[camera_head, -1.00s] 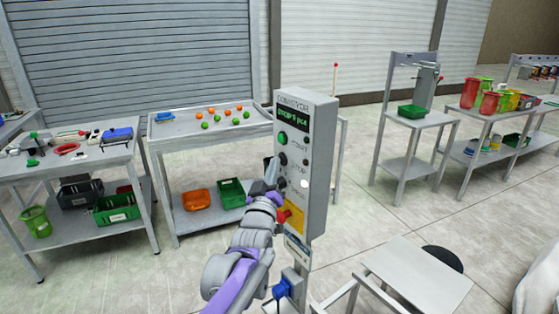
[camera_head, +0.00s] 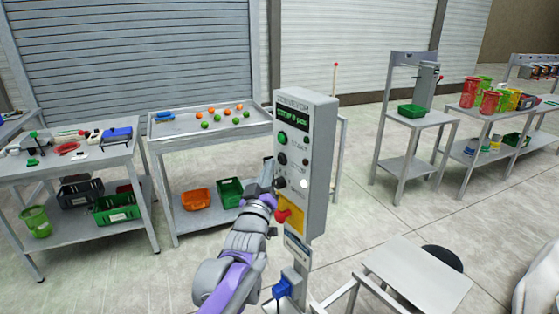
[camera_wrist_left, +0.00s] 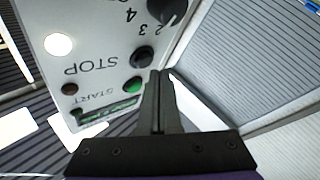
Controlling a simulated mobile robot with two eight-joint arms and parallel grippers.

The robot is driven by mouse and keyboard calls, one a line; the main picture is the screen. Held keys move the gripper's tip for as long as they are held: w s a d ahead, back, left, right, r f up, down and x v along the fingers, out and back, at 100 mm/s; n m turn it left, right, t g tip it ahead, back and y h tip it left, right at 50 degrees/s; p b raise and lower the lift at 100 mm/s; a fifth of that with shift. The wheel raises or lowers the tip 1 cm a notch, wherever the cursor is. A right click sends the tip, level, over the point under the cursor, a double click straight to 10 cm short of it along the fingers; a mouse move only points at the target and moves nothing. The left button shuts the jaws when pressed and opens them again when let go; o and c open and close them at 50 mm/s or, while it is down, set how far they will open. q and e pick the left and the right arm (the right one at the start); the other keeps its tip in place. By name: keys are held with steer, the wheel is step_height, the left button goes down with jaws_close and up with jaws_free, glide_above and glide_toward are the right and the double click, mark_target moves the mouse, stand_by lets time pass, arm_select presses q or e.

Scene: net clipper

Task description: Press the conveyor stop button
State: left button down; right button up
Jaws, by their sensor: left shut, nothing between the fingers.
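The grey conveyor control box (camera_head: 318,160) stands upright on a post in the middle of the head view. Its face has a green start button (camera_head: 282,138), a black stop button (camera_head: 282,159) below it and a black knob under that. The left wrist view shows the face upside down, with the stop button (camera_wrist_left: 143,57) beside the "STOP" label. My left gripper (camera_head: 267,168) is shut and empty just left of the face. Its fingertips (camera_wrist_left: 158,75) appear close beside the stop button; contact cannot be told. My right gripper is not in view.
A red switch on a yellow plate (camera_head: 289,217) sits low on the box. A table with colored balls (camera_head: 175,129) stands behind to the left, and a tool table (camera_head: 90,152) farther left. A bare light tabletop (camera_head: 420,285) is at the front right.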

arm_select(q)
steer(key=shift+a, duration=0.1)
steer(key=s+a, duration=0.1)
steer(key=a, duration=0.1)
steer(key=s+a, duration=0.1)
steer(key=a, duration=0.1)
steer(key=shift+s, duration=0.3)
stand_by(0.4)
steer(key=s+a+f+m+g+y+p, duration=0.1)
steer(key=s+a+f+g+y, duration=0.1)
steer(key=s+a+f+g, duration=0.35)
steer(key=s+a+f+g+y, duration=0.3)
steer(key=s+a+f, duration=0.4)
steer(key=s+f, duration=0.35)
steer(key=s+a+f+g, duration=0.2)
steer(key=s+f, duration=0.4)
steer(key=s, duration=0.4)
steer(key=s+a+f+m+g, duration=0.1)
steer(key=s+a+f+g, duration=0.1)
steer(key=s+f+g, duration=0.2)
steer(key=s+f, duration=0.3)
steer(key=s, duration=0.3)
steer(key=shift+g+y+p, duration=0.3)
steer(key=shift+g+y, duration=0.05)
steer(key=shift+y, duration=0.05)
